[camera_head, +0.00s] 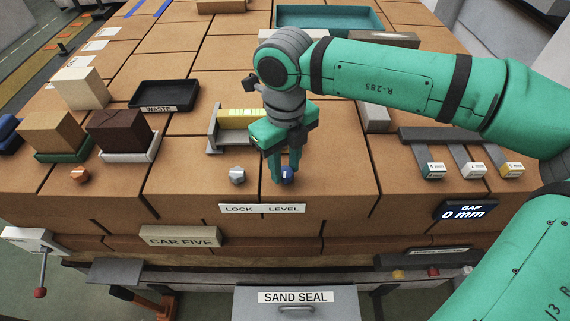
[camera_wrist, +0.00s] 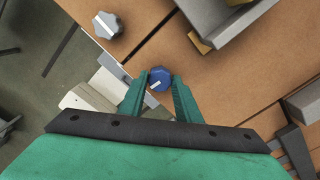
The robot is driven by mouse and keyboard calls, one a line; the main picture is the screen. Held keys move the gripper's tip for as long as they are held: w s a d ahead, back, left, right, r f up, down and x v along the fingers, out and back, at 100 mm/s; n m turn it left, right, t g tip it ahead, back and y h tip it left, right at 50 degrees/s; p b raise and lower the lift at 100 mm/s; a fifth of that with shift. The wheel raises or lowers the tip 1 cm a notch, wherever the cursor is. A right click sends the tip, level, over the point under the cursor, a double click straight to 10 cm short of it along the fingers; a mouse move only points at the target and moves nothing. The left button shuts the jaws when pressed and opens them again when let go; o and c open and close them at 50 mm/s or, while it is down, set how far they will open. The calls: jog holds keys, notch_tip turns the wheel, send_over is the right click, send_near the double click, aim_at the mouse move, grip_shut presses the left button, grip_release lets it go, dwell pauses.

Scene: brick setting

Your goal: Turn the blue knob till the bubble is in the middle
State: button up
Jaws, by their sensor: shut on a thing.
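The blue knob (camera_wrist: 159,79) sits between my gripper's fingertips (camera_wrist: 160,88) in the wrist view, with a white mark on its top. In the head view the blue knob (camera_head: 288,174) shows partly behind my gripper (camera_head: 282,176), which points down and is shut on it. The level (camera_head: 240,118), with a yellow vial, stands in a grey holder behind my gripper. My gripper hides its right part, and I cannot make out the bubble. A label reading "LOCK LEVEL" (camera_head: 262,208) is on the front edge.
A grey knob (camera_head: 237,175) is left of the blue one and also shows in the wrist view (camera_wrist: 107,25). A copper knob (camera_head: 80,175) is further left. A black waste tray (camera_head: 165,95) is at back left. A display (camera_head: 465,211) reads "GAP 0 mm" at right.

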aim_at(285, 171)
jog(key=shift+m, duration=1.3)
jog(key=o, duration=1.1)
jog(key=shift+c, duration=0.2)
notch_tip(285, 171, up, 11)
jog(key=shift+f, duration=0.1)
